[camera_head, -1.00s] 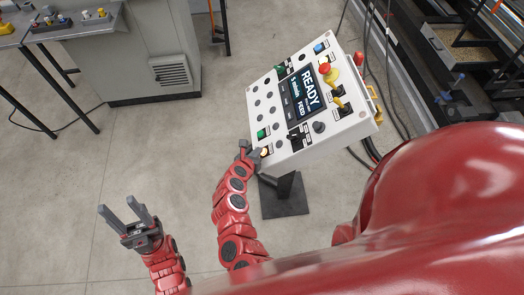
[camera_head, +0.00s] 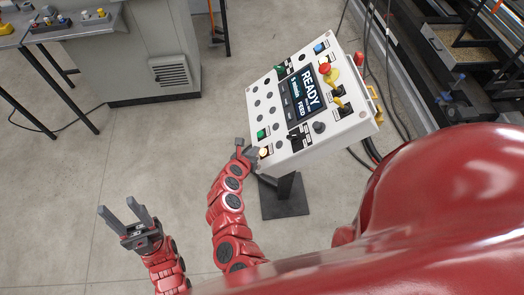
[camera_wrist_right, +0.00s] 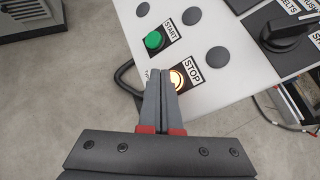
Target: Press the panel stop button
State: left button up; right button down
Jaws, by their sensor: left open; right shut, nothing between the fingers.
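The control panel (camera_head: 284,101) is a white tilted box on a stand, with a screen reading READY. In the right wrist view the stop button (camera_wrist_right: 177,79) glows orange-white beside its STOP label (camera_wrist_right: 193,71), partly hidden by my right gripper (camera_wrist_right: 168,76). The shut fingertips overlap the button's left side; I cannot tell whether they touch it. In the head view the lit stop button (camera_head: 265,152) is at the panel's lower left corner, with my right gripper (camera_head: 243,146) just left of it. My left gripper (camera_head: 121,206) is open and empty over the floor.
The green start button (camera_wrist_right: 155,41) is close to the stop button. A black selector (camera_wrist_right: 285,32) lies further right. A red emergency button (camera_head: 325,69) is on the panel's upper part. A grey cabinet (camera_head: 150,50) stands back left. Floor on the left is clear.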

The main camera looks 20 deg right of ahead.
jog(key=shift+a+r, duration=0.1)
jog(key=shift+w+a+r, duration=0.25)
jog(key=shift+a+r, duration=0.5)
jog(key=shift+r, duration=0.2)
jog(key=shift+w+a+r, duration=0.2)
jog(key=shift+a+r, duration=0.5)
jog(key=shift+r, duration=0.2)
